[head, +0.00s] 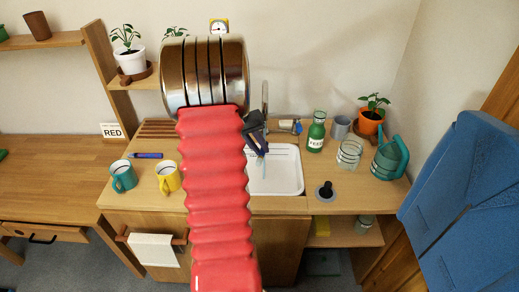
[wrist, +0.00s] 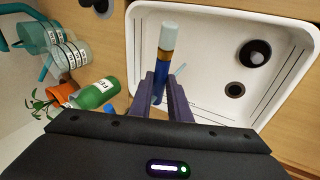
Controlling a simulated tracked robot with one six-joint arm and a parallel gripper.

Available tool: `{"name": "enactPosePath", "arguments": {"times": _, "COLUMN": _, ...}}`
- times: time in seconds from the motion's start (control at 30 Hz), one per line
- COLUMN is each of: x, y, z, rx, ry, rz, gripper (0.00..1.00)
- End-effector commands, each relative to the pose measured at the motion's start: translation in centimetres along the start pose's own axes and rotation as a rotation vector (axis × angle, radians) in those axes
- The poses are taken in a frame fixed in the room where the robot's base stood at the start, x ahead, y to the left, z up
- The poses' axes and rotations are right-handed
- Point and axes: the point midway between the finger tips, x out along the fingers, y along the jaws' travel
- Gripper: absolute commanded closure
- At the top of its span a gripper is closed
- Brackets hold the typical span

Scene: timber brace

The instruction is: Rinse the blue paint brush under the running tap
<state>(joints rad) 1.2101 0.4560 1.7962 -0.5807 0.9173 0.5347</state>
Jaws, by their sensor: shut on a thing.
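My gripper (wrist: 162,82) is shut on a blue brush (wrist: 160,76) with a gold-brown band and a pale, blunt head. In the wrist view the brush head points away from my palm, over the white sink basin (wrist: 200,110). In the head view my gripper (head: 258,146) is at the left edge of the basin (head: 276,176), partly hidden by my arm. A metal tap fitting (head: 290,126) is behind the basin. A thin pale streak (wrist: 180,69) shows beside the brush; I cannot tell whether it is water.
A green bottle (head: 316,132), glass jar (head: 349,154), teal watering can (head: 390,157) and black plug-like object (head: 325,191) are right of the basin. Teal (head: 123,176) and yellow (head: 167,177) mugs and a blue stick (head: 146,155) are on the left counter.

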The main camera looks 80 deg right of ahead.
Motion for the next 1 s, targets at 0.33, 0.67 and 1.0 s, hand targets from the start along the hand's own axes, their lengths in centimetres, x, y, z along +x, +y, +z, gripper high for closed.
{"name": "enactPosePath", "arguments": {"times": 0.33, "x": -0.2, "y": -0.2, "z": 0.8, "rx": -0.001, "ry": 0.0, "rz": 0.0, "gripper": 1.0}}
{"name": "enactPosePath", "arguments": {"times": 0.67, "x": -0.7, "y": -0.7, "z": 2.5, "rx": -0.001, "ry": 0.0, "rz": 0.0, "gripper": 1.0}}
{"name": "enactPosePath", "arguments": {"times": 1.0, "x": -1.2, "y": -1.2, "z": 4.2, "rx": 0.0, "ry": 0.0, "rz": 0.0, "gripper": 1.0}}
